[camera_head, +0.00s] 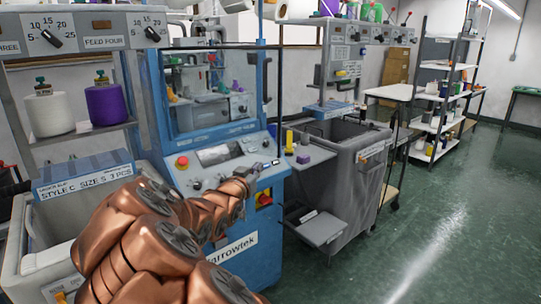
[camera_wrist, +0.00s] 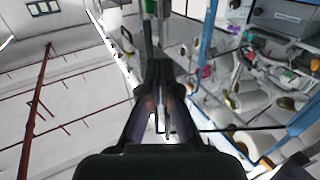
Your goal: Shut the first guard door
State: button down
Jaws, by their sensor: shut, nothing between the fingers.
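The nearest knitting machine is blue, with a clear guard door (camera_head: 213,118) in a blue frame above its sloping control panel (camera_head: 222,155). Needles, yarn parts and small coloured items show through the clear pane. A dark handle-like bar shows at the right of the opening.
A red stop button (camera_head: 182,162) is on the panel. White and purple yarn cones (camera_head: 104,101) stand on a shelf at left, above a bin. A second machine with a grey bin (camera_head: 340,175) stands to the right. The green floor (camera_head: 450,220) at right is clear.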

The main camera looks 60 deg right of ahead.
jog(key=p, duration=0.3)
send_near(273, 152)
jog(key=x, duration=0.5)
jog(key=shift+d, duration=0.15)
jog(key=shift+x, duration=0.95)
jog(key=shift+f, duration=0.1)
